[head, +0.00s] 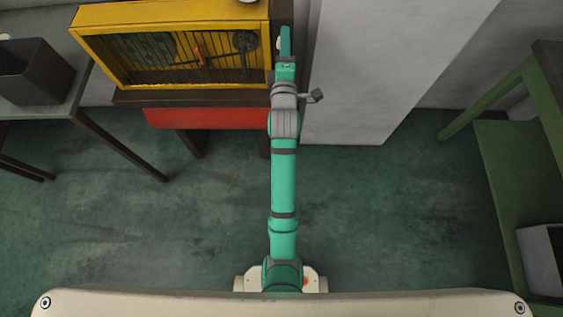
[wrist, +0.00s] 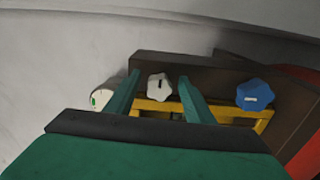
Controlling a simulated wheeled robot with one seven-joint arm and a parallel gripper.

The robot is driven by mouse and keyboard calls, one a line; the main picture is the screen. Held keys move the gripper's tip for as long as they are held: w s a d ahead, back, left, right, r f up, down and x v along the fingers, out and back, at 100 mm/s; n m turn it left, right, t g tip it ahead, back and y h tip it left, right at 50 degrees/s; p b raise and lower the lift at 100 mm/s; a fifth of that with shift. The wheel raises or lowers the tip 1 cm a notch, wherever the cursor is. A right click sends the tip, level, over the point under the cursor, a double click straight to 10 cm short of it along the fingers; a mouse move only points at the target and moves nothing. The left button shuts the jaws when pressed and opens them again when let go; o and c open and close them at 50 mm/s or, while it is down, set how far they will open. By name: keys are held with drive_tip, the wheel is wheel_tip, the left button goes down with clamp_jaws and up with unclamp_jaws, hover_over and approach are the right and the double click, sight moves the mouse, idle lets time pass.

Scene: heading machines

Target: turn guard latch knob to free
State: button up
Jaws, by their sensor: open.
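My gripper (head: 285,42) reaches to the right end of the yellow guard frame (head: 92,50). In the wrist view my gripper (wrist: 159,78) is open, with its two green fingers on either side of a pale lobed knob (wrist: 159,87) bearing a dark mark. I cannot tell whether the fingers touch it. A blue lobed knob (wrist: 254,95) with a white mark sits to the right. A cream round knob (wrist: 103,97) with a green mark sits to the left, partly behind the left finger. No label shows which knob is the guard latch.
Dark bars and an orange part (head: 199,54) show inside the guard frame. A red panel (head: 205,118) lies below it. A grey cabinet (head: 365,70) stands close on the right. A dark bin (head: 35,72) is at left, a green table (head: 515,160) at right. The floor between is clear.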

drive_tip(key=shift+n, duration=0.5)
drive_tip(key=s+f+m, duration=0.3)
drive_tip(key=s+f, duration=0.1)
drive_tip(key=s, duration=0.6)
drive_tip(key=s+f+m+g, duration=0.1)
drive_tip(key=s+f+m, duration=0.2)
drive_tip(key=s, duration=0.8)
drive_tip(key=s+f+m, duration=0.4)
drive_tip(key=s, duration=0.6)
drive_tip(key=shift+s+a+f+m, duration=0.15)
drive_tip(key=shift+a+f+m, duration=0.1)
drive_tip(key=shift+f+m, duration=0.1)
drive_tip(key=s+m+g, duration=0.1)
drive_tip(key=s+m, duration=0.7)
drive_tip(key=s, duration=0.9)
drive_tip(key=shift+d+g, duration=0.15)
drive_tip(key=shift+g, duration=0.15)
drive_tip(key=shift+r, duration=0.1)
